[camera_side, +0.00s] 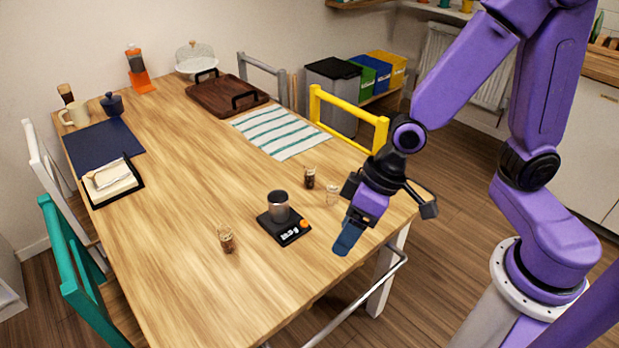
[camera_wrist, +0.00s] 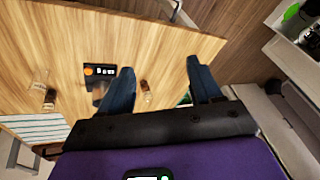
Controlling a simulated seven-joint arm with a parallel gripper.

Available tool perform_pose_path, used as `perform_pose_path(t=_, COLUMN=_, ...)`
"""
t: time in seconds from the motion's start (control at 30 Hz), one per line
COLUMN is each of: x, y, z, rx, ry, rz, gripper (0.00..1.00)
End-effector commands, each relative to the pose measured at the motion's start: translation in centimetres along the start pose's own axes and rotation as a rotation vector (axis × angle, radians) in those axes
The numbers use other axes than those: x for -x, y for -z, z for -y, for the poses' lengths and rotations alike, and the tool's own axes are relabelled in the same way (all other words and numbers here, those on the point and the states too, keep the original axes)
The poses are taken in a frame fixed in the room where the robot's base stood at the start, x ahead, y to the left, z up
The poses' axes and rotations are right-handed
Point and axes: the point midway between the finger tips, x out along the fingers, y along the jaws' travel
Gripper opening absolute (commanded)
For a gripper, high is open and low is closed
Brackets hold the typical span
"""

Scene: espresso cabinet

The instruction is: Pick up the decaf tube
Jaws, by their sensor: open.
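Three small tubes with brown contents stand on the table. One (camera_side: 226,240) is left of the scale, one darker tube (camera_side: 309,178) is behind it to the right, and a paler, clear-looking one (camera_side: 332,194) is nearest my gripper. No label is readable, so I cannot tell which is the decaf tube. My gripper (camera_side: 345,243) is open and empty, above the table's right front edge and apart from the tubes. In the wrist view, one tube (camera_wrist: 145,90) shows between the blue fingers, farther off below them. Another dark tube (camera_wrist: 48,99) shows at the left.
A striped towel (camera_side: 280,133), brown tray (camera_side: 227,94) and yellow chair (camera_side: 348,112) are behind. A notepad tray (camera_side: 112,181) lies at left. The front-left table is clear.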

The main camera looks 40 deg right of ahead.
Motion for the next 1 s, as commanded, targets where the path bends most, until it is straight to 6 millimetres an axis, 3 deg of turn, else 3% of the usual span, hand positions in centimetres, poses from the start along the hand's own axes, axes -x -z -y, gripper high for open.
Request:
perform_pose_path(t=0.03, x=-1.6, y=1.4, z=-0.6, rx=-0.071, ry=-0.02, rz=-0.037, gripper=0.64)
perform_pose_path(t=0.2, x=-5.9, y=6.0, z=-4.0, rx=-0.306, ry=-0.121, rz=-0.219, gripper=0.64)
perform_pose_path(t=0.4, x=-9.2, y=9.2, z=-10.4, rx=-0.528, ry=-0.326, rz=-0.447, gripper=0.64)
perform_pose_path(t=0.53, x=-9.9, y=9.6, z=-15.0, rx=-0.621, ry=-0.502, rz=-0.599, gripper=0.64)
perform_pose_path(t=0.7, x=-9.2, y=8.7, z=-19.6, rx=-0.669, ry=-0.73, rz=-0.765, gripper=0.64)
perform_pose_path(t=1.0, x=-7.8, y=7.7, z=-22.4, rx=-0.661, ry=-0.903, rz=-0.886, gripper=0.64)
